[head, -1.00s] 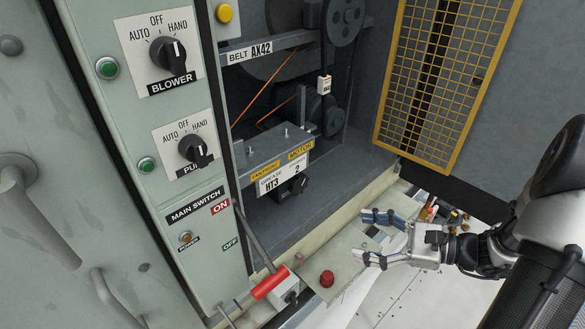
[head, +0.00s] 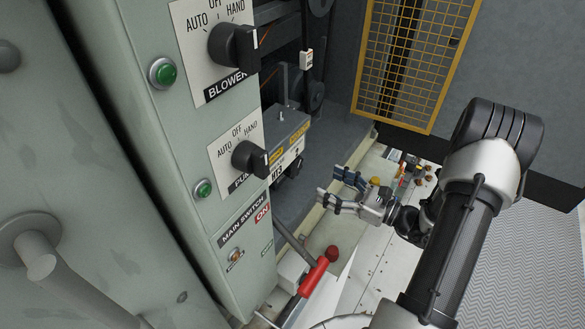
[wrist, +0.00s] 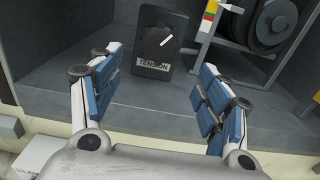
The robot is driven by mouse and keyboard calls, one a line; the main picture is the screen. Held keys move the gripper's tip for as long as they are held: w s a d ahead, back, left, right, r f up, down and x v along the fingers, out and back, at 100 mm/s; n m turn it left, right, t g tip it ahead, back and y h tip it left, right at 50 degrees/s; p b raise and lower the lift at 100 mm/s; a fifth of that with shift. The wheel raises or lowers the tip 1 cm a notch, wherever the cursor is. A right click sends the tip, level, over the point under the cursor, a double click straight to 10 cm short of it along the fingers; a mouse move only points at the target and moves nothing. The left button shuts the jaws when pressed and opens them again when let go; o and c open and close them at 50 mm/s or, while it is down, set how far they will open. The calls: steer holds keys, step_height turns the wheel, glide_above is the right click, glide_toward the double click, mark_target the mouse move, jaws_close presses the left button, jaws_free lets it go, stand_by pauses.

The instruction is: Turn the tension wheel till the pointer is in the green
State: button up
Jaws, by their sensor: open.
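The tension wheel shows in the wrist view as a dark round knob (wrist: 157,42) with a white line, on a dark plate labelled TENSION (wrist: 153,66). A small strip with red, yellow and green bands (wrist: 209,17) stands right of it; no pointer can be made out against the bands. In the head view a dark knob (head: 294,167) shows partly below the motor block. My gripper (head: 338,187) is open and empty. Its blue-padded fingers (wrist: 158,78) stand apart in front of the knob, one to each side in the picture, not touching it.
The green control panel (head: 233,195) with BLOWER and PUMP switches stands close on the left. A red-handled lever (head: 313,277) juts out below it. A belt and pulley (wrist: 272,22) lie right of the knob. A yellow mesh guard (head: 408,60) stands behind.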

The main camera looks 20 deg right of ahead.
mark_target(297, 169)
steer(key=b+x, duration=0.1)
steer(key=x, duration=1.1)
steer(key=shift+w+a+b, duration=0.15)
steer(key=shift+a+b, duration=0.05)
steer(key=shift+b, duration=0.2)
steer(key=c, duration=1.1)
